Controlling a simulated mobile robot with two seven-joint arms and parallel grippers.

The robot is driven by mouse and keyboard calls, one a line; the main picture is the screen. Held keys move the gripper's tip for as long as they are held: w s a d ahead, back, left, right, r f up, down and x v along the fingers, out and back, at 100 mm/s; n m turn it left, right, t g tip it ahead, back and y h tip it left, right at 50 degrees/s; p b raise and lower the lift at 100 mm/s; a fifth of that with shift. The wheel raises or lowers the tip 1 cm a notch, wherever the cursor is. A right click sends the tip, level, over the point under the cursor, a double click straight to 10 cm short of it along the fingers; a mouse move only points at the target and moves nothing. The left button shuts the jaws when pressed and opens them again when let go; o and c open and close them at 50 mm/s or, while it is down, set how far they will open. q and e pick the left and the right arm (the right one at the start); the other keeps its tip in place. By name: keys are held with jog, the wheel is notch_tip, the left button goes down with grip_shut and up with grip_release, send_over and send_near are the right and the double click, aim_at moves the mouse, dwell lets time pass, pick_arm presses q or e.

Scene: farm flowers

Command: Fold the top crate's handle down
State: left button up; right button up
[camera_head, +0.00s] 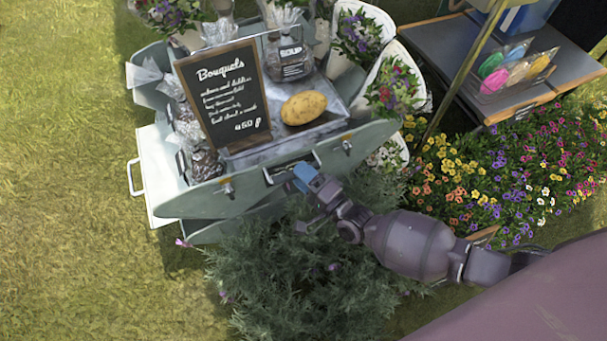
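The top crate (200,205) is a grey-green case with a rounded front and two metal latches. Its handle (268,178) is a thin bar at the middle of the front edge, between the latches; its right end lies close to my gripper. My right gripper (303,178), with blue on its fingers, is at the handle's right part, in front of the crate. The fingers are small and partly overlap the handle, so I cannot tell whether they touch or grip it. My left gripper is not in view.
A chalkboard sign (222,95), a potato (304,108) and a bag (288,60) stand on the crate. A bushy plant (300,275) grows below my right arm. Flowers (500,180) and a dark table (540,75) are at right. Open grass (80,250) lies left.

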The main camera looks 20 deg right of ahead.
pick_arm(q)
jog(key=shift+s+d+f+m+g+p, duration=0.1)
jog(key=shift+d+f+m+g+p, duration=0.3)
jog(key=shift+p, duration=0.55)
pick_arm(e)
jog(key=v, duration=1.1)
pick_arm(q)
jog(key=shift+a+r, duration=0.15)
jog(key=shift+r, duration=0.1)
